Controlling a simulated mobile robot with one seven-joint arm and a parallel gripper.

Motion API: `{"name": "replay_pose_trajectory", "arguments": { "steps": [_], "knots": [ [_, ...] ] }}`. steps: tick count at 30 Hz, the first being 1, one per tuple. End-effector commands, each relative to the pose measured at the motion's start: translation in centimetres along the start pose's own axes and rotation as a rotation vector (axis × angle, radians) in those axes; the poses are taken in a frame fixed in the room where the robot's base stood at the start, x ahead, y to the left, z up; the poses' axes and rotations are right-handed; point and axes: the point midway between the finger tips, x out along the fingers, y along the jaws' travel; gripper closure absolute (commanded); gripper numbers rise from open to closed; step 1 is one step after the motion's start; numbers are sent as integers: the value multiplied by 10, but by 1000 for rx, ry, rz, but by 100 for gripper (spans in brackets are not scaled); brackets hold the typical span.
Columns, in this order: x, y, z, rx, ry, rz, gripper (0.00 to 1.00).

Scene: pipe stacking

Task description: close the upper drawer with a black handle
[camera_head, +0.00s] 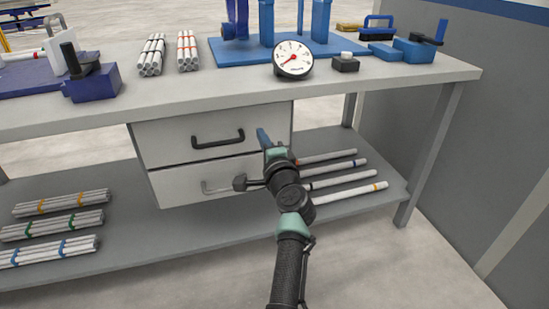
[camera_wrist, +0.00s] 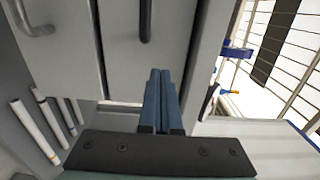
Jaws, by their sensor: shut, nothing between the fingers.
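The upper drawer (camera_head: 165,142) has a white front with a black handle (camera_head: 217,139). It hangs under the worktop, and its front looks about level with the lower drawer's; I cannot tell if a small gap remains. In the wrist view the upper drawer front (camera_wrist: 170,35) and its black handle (camera_wrist: 146,20) stand ahead of my fingers. My gripper (camera_head: 263,135) is at the right part of the upper drawer front, right of the handle. Its blue fingers are shut together and empty in the wrist view (camera_wrist: 160,74). Whether the fingertips touch the front is unclear.
The lower drawer (camera_head: 175,187) has a grey handle (camera_head: 220,186), partly behind my arm. Loose white pipes (camera_head: 345,188) and pipe bundles (camera_head: 50,227) lie on the lower shelf. The worktop (camera_head: 230,91) holds a gauge (camera_head: 293,60) and blue fixtures. A table leg (camera_head: 428,155) stands at right.

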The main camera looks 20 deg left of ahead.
Motion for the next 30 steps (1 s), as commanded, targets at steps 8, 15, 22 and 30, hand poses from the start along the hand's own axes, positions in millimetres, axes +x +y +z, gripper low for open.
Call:
{"name": "replay_pose_trajectory", "arguments": {
  "steps": [8,15,22,30],
  "knots": [
    [-49,-2,-1,0,2,5,100],
    [-79,0,0,0,0,5,100],
    [-88,1,0,0,1,3,100],
    [-103,-93,-16,-360,79,-81,100]
  ]
}}
